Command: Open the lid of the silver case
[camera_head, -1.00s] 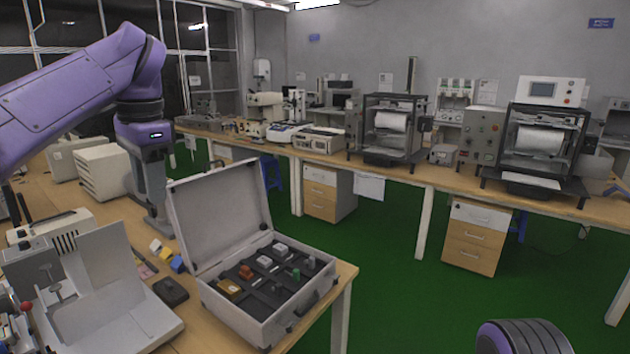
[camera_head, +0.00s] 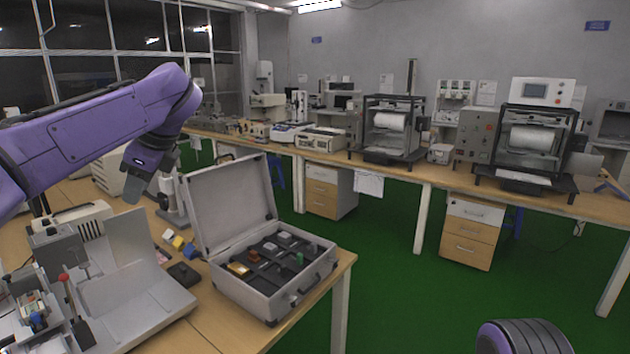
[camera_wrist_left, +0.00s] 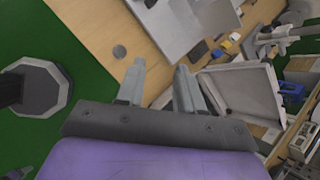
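The silver case (camera_head: 275,297) stands on the near wooden table in the head view. Its lid (camera_head: 230,203) is raised, standing up and leaning back from the body. Small coloured parts lie in the dark inside of the case. My left gripper (camera_head: 133,192) is in the air to the left of the lid, apart from it and empty. In the left wrist view my left gripper (camera_wrist_left: 158,82) has its two fingers spread with nothing between them. The raised case lid (camera_wrist_left: 243,97) shows to the right of them. My right gripper is not in view.
A grey metal fixture (camera_head: 135,280) stands left of the case, with a small black object (camera_head: 184,274) and small yellow and blue blocks (camera_head: 178,243) between them. A stand is behind the lid. The table edge is close on the case's right; green floor lies beyond.

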